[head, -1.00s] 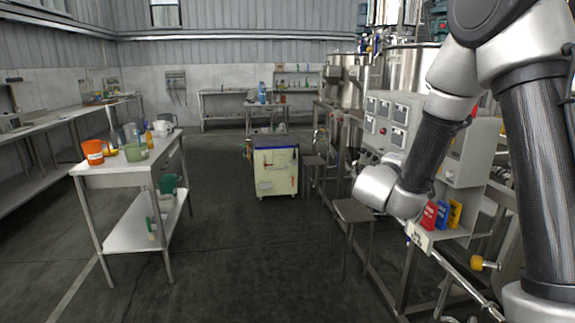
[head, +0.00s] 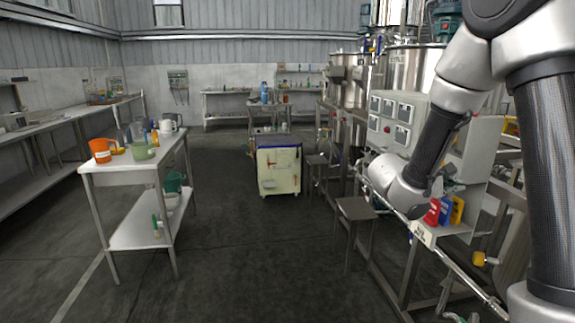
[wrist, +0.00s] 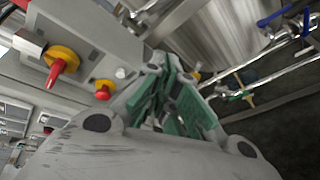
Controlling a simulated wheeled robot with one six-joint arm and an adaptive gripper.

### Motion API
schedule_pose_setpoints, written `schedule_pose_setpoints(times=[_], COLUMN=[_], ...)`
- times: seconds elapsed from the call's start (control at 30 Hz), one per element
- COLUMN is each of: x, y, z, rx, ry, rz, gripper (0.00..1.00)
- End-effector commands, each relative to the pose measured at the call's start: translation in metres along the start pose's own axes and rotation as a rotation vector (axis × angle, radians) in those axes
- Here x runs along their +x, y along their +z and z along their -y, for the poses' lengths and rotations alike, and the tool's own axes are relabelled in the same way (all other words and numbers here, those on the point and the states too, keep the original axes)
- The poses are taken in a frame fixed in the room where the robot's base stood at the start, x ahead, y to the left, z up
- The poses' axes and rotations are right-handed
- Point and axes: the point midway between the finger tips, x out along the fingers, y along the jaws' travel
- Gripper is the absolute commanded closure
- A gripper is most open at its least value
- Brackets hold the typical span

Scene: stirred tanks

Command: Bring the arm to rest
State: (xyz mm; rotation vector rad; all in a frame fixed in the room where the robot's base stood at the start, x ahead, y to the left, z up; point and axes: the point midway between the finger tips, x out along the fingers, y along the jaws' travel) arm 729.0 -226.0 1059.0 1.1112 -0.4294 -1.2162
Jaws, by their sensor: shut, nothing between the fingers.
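My arm (head: 446,125) comes in from the upper right of the head view and is bent, with its elbow high and its grey wrist joint (head: 395,185) low in front of the steel frame. My gripper (wrist: 166,88) shows in the wrist view with its green-padded fingers together and nothing between them. In the head view I cannot make out its fingertips. The wrist view shows a grey control box (wrist: 90,40) close to the fingers, with a red-and-yellow switch (wrist: 62,62) and a red button (wrist: 103,92).
A panel with gauges (head: 392,118) and steel tanks (head: 415,75) stand right. Red, blue and yellow containers (head: 443,211) sit on a shelf by the wrist. A stool (head: 355,208), a cream cabinet (head: 279,170) and a white table (head: 125,170) stand around open floor.

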Motion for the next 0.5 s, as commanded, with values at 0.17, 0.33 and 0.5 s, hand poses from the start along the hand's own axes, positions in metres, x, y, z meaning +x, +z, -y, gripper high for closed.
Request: schedule_pose_setpoints(times=[0.17, 0.33, 0.5], x=[-0.002, -0.048, -0.119], y=[0.08, 0.146, 0.165], z=[0.039, 0.094, 0.122], rx=[0.036, 0.224, 0.532], ry=[-0.33, -0.756, -1.084], rz=[0.13, 0.104, -0.089], gripper=[1.0, 1.0, 1.0])
